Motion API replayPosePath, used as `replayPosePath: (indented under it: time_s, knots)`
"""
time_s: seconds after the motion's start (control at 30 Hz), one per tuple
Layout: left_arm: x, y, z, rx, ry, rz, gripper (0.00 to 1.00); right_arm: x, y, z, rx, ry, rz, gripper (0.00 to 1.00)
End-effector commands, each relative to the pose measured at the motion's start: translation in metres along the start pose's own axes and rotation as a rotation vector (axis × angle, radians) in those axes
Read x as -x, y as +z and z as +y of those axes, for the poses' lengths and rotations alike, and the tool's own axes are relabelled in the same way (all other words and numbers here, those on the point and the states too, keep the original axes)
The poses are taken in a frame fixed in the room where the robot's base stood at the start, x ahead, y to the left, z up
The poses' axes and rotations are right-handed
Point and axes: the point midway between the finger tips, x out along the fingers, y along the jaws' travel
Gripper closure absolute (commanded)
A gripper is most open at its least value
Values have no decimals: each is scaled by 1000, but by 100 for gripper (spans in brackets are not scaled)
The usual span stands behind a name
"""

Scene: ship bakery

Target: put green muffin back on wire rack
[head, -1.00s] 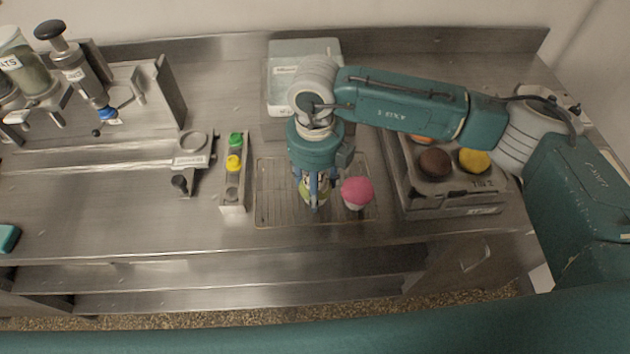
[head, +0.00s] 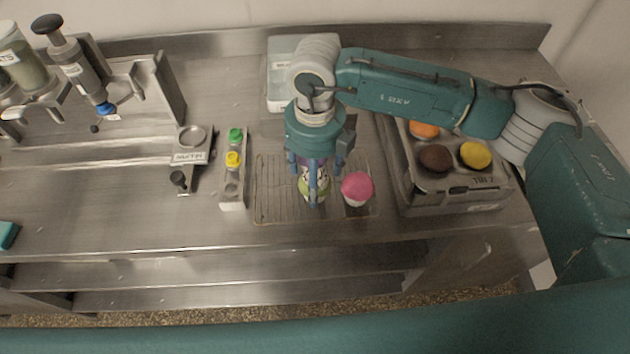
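The green muffin (head: 304,187) is at the middle of the wire rack (head: 272,204), partly hidden behind a finger of my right gripper. It appears to stand upright on the rack. My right gripper (head: 314,180) points down over the muffin from above. Its fingers look spread around the muffin, with gaps at the sides. A pink-topped muffin (head: 357,188) stands on the rack just right of the gripper. My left gripper is out of view.
A metal tin (head: 455,200) at the right holds brown (head: 435,158), yellow (head: 474,156) and orange (head: 424,129) topped muffins. A narrow holder (head: 232,200) with green and yellow caps stands left of the rack. A pale container (head: 284,95) stands behind.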

Motion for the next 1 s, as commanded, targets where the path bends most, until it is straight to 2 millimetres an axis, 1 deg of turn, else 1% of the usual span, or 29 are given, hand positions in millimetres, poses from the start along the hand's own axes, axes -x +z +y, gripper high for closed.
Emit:
replayPosePath:
  time_s: [0.03,0.3,0.4,0.5,0.67,1.0]
  knots:
    - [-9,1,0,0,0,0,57,7,1,0,2,-1,-6,29]
    - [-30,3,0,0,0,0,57,66,1,0,1,-1,-5,29]
    - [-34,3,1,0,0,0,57,82,0,0,1,-1,-3,29]
    - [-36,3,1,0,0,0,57,93,0,0,1,-1,-2,29]
    - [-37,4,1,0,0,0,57,100,-1,0,2,0,2,29]
    - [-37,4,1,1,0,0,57,100,-1,0,1,0,2,29]
